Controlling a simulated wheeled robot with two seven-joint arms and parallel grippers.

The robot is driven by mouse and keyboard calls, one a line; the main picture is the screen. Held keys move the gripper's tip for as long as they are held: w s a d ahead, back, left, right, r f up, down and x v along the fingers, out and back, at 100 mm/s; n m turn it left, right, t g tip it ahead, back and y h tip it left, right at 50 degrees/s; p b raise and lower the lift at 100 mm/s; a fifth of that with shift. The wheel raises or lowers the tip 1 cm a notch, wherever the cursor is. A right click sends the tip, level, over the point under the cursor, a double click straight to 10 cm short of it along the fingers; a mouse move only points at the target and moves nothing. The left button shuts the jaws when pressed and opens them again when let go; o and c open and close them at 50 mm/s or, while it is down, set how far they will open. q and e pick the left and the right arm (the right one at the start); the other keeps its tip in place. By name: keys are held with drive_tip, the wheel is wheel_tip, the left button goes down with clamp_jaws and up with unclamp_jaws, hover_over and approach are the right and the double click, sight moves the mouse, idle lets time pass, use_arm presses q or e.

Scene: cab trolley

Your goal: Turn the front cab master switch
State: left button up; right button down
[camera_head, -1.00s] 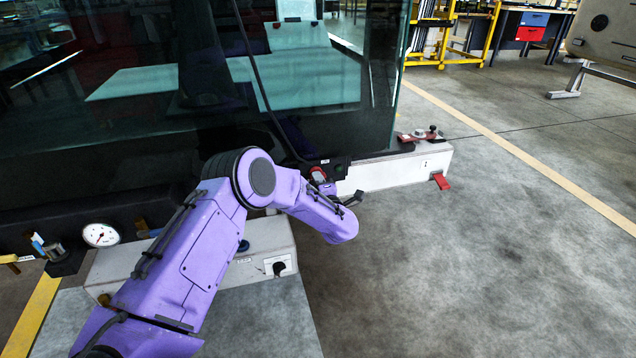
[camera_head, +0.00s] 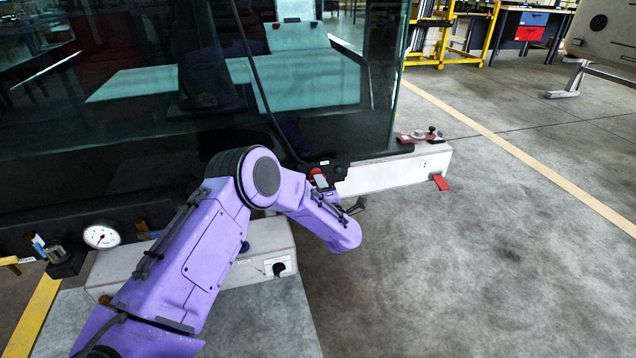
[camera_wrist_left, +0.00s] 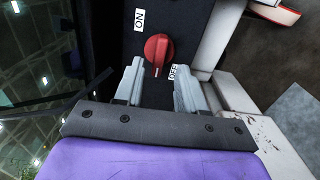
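The master switch is a red round knob (camera_wrist_left: 158,49) on a black panel in the left wrist view. An ON label (camera_wrist_left: 139,20) lies above it and an OFF label (camera_wrist_left: 173,72) below right. A pale mark on the knob's lower edge points down, close to OFF. In the head view the red switch (camera_head: 318,178) shows beside my left arm. In the head view my left gripper (camera_head: 356,206) shows only in part. My right gripper is not in view.
A white console (camera_head: 385,174) with red and black controls (camera_head: 418,136) runs right of the switch. A dark windshield (camera_head: 290,80) rises behind.

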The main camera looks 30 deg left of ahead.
use_arm(q)
drive_tip(key=p+v, duration=0.1)
drive_tip(key=v, duration=0.7)
drive_tip(key=shift+p, duration=0.35)
drive_tip(key=shift+s, duration=0.1)
